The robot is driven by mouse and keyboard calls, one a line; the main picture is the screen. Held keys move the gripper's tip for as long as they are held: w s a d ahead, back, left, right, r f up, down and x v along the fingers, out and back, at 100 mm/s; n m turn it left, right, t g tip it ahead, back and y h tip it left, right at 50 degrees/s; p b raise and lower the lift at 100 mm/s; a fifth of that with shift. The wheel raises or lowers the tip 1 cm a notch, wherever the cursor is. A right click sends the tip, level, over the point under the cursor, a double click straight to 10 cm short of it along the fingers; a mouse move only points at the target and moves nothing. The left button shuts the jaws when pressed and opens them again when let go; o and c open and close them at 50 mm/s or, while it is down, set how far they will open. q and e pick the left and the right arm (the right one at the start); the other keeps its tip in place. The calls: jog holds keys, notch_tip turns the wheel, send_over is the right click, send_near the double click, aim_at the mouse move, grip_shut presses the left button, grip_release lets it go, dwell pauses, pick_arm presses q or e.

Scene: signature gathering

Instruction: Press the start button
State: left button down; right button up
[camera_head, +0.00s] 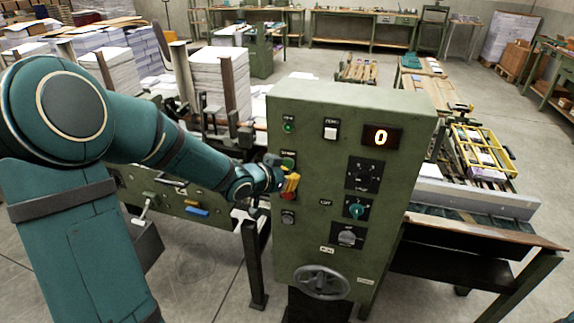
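The green control cabinet (390,235) stands upright in the middle of the head view. Its left column holds an upper green button (288,127), a lower green button (288,160), a red button (287,196) and a grey button (288,217). The labels are too small to read surely, so I cannot tell which is the start button. My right gripper is not in view.
The panel also has a display (381,137) reading 0, a white switch (331,130), several dark knobs and a handwheel (321,281). Machine parts and a paper stack (219,85) stand behind my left arm. A dark table (480,240) is at the right.

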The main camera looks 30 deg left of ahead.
pick_arm(q)
jog(key=shift+w, duration=0.2)
dwell(0.7)
jog(key=shift+w+a, duration=0.1)
jog(key=shift+w, duration=0.1)
jog(key=shift+w+a+p, duration=0.1)
jog(key=shift+w+p, duration=0.3)
jog(key=shift+w, duration=0.05)
dwell(0.8)
jog(key=shift+s, duration=0.1)
jog(key=shift+s+d, duration=0.2)
jog(key=shift+s, duration=0.55)
jog(key=s, duration=0.2)
jog(key=s+d+b, duration=0.1)
jog(key=s, duration=0.2)
jog(key=shift+d, duration=0.1)
dwell(0.4)
